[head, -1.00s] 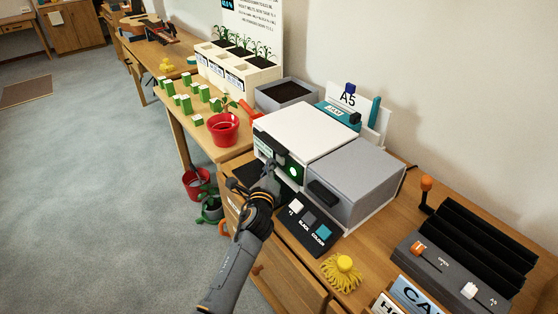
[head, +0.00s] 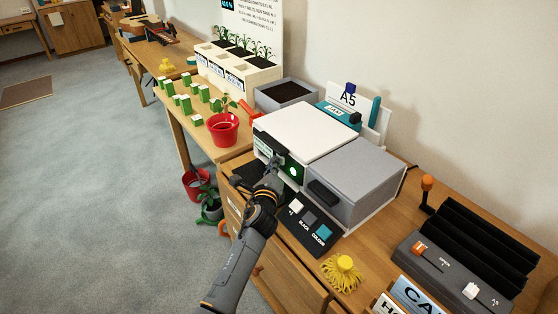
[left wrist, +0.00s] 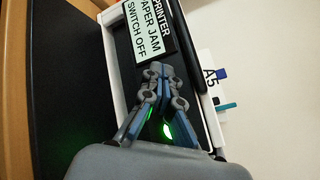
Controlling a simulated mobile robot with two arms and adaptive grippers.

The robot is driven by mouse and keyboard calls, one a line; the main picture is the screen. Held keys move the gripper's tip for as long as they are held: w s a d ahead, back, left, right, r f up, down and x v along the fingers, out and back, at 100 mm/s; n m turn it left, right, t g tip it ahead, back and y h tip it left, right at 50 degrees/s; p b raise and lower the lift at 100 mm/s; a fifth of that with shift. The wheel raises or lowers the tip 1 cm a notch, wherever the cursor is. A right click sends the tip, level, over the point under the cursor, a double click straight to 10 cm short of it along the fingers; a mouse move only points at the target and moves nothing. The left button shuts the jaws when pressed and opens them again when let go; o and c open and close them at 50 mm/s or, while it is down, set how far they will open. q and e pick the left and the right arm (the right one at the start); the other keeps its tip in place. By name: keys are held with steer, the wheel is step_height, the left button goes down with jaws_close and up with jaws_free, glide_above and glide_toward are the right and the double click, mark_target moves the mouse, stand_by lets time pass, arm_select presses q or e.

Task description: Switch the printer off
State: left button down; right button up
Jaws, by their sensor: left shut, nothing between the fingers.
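The printer (head: 300,128) is a white and grey box on the wooden desk, with a dark front strip. A round green light (head: 294,171) shows on that front and glows green in the left wrist view (left wrist: 168,131). A label reading "PRINTER PAPER JAM SWITCH OFF" (left wrist: 148,38) is on the printer's front in the left wrist view. My left gripper (head: 275,162) is shut and empty, at the printer's front just left of the green light. In the wrist view its fingers (left wrist: 154,70) point at the label's edge; contact cannot be told. My right gripper is not in view.
A panel with black, white and teal keys (head: 310,226) lies in front of the printer. A yellow tasselled object (head: 343,272) and a dark ribbed unit with levers (head: 465,260) stand to the right. A red pot (head: 222,130) stands to the left.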

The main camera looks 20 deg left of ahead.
arm_select(q)
steer(key=shift+w+d, duration=0.1)
steer(key=shift+w, duration=0.05)
stand_by(0.4)
steer(key=shift+s+a+p, duration=0.4)
steer(key=shift+s+a, duration=0.1)
steer(key=shift+s, duration=0.2)
steer(key=shift+s+a, duration=0.2)
steer(key=shift+s+a+p, duration=0.8)
steer(key=shift+s+p, duration=0.05)
steer(key=shift+s, duration=0.2)
steer(key=shift+s+a+p, duration=0.3)
steer(key=shift+s+a, duration=0.2)
steer(key=shift+s, duration=0.2)
